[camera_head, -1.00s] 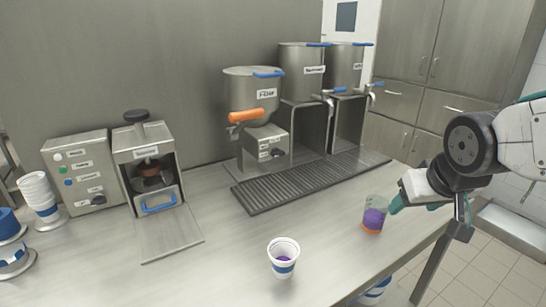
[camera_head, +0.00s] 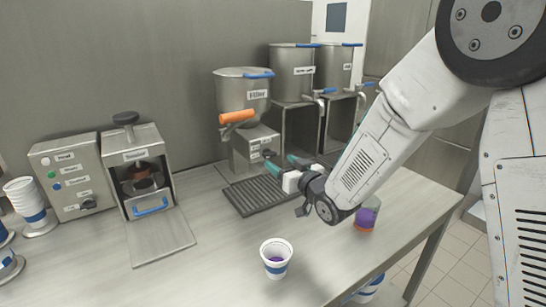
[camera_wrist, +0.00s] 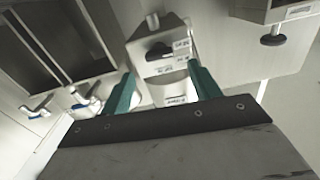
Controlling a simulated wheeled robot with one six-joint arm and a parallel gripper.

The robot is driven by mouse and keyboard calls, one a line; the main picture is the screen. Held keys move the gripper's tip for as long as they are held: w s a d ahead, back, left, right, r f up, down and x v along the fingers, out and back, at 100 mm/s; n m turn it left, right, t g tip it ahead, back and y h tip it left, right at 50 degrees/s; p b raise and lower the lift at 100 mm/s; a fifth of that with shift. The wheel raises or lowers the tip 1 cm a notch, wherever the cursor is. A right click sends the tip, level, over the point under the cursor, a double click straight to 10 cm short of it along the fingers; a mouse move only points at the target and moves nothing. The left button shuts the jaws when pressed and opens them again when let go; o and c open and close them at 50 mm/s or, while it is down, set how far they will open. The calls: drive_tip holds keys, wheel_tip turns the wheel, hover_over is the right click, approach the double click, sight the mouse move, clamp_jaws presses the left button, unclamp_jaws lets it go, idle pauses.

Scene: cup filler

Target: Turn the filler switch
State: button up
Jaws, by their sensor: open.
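The filler is a metal pot (camera_head: 243,92) with an orange handle (camera_head: 237,117), above a grey box (camera_head: 240,146). The filler switch, a dark knob (camera_head: 268,154), is on the front of that box. It shows in the wrist view as a black knob (camera_wrist: 160,51) on a pale labelled panel. My gripper (camera_head: 281,163) is open and empty, with its teal fingers pointing at the box, close in front of it. In the wrist view my gripper (camera_wrist: 162,78) has its fingers spread either side of the panel's lower part. The knob lies beyond the fingertips; I see no contact.
A paper cup (camera_head: 276,257) with purple contents stands at the front. A clear cup (camera_head: 366,216) with purple and orange contents stands partly behind my arm. A ribbed drip tray (camera_head: 246,204) lies below my gripper. A sealing machine (camera_head: 143,165) and control box (camera_head: 71,178) stand left.

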sight(272, 155)
drive_tip(key=x, duration=0.5)
drive_tip(key=shift+w+a, duration=0.15)
drive_tip(key=shift+w, duration=0.1)
drive_tip(key=c, duration=1)
